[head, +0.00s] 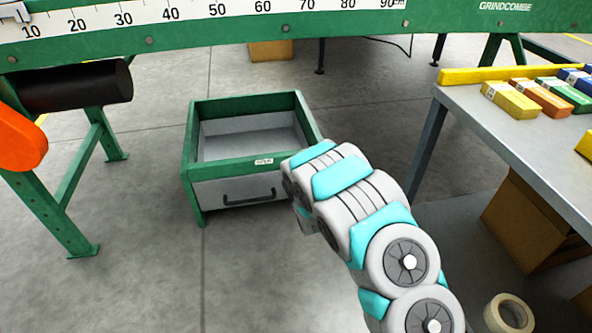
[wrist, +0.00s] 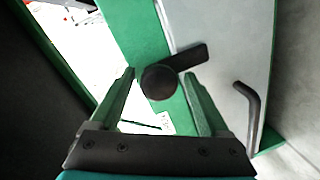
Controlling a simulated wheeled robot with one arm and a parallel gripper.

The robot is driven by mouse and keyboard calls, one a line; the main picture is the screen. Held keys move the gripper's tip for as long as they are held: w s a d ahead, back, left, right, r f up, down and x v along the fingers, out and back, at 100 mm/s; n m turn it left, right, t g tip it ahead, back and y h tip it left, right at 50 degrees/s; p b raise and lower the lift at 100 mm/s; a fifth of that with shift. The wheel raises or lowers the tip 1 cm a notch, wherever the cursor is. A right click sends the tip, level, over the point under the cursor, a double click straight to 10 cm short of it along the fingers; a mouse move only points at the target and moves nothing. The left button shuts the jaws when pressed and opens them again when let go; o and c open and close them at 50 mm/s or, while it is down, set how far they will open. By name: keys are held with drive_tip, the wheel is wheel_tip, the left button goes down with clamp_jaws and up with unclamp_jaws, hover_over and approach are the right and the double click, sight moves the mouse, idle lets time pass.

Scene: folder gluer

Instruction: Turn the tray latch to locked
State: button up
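The tray latch (wrist: 189,58) is a dark round knob with a short flat lever. In the wrist view it sits on the green frame (wrist: 142,35), and its lever points right and slightly up, overlapping the grey tray front (wrist: 225,60). My gripper (wrist: 159,76) is open, with one green finger on each side of the knob; a small gap shows on both sides, and I cannot tell whether the tips reach past it. In the head view the grey tray (head: 225,193) sits in its green frame (head: 235,168), and my arm hides the latch.
A dark bar handle (wrist: 250,105) stands out from the tray front, right of my fingers. A grey table (head: 490,110) with several coloured boxes is at the right. A tape roll (head: 508,314) lies below it. Open floor (head: 140,220) lies left of the tray.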

drive_tip(key=shift+d, duration=0.1)
drive_tip(key=v, duration=0.7)
drive_tip(key=shift+s+p, duration=0.3)
drive_tip(key=shift+s, duration=0.1)
idle(0.3)
